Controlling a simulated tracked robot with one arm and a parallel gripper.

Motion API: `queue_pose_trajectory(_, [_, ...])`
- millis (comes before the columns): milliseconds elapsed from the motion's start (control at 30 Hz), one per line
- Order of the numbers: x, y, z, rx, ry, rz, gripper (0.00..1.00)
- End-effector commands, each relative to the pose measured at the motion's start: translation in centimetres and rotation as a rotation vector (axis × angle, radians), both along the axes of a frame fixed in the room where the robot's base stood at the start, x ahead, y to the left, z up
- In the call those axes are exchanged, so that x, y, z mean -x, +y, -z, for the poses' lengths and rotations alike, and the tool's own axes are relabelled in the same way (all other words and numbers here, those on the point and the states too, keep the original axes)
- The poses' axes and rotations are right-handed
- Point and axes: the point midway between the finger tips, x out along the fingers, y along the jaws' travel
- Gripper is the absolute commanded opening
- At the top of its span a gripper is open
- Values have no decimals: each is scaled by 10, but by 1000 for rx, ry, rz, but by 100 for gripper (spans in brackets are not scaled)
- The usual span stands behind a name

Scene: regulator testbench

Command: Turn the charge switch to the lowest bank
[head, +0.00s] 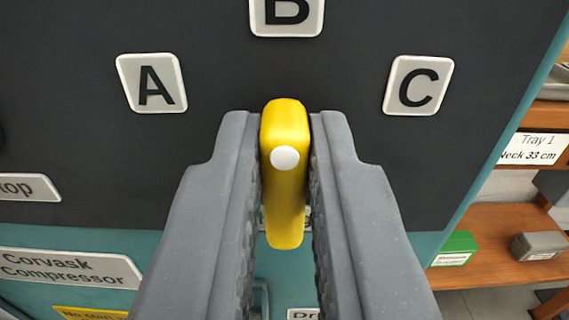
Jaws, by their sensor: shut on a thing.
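The charge switch is a yellow knob (285,190) on a dark panel, standing upright in the picture. A white dot sits on its upper part, below the B plate. Label plates surround it: A (152,83) at upper left, B (287,14) at top centre, cut by the frame edge, and C (418,86) at upper right. My gripper (285,155) has one finger on each side of the knob and is shut on it. The knob and fingers hide most of a small label behind them.
At right, beyond the panel's teal edge, wooden shelving (500,225) holds a green box (454,249) and a grey box (538,246).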

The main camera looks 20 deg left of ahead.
Motion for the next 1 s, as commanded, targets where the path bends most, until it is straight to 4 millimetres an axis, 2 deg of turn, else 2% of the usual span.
queue_pose_trajectory(367, [1,3,1,182,-58,-4,0])
queue_pose_trajectory(1000, [3,11,7,739,-237,-8,0])
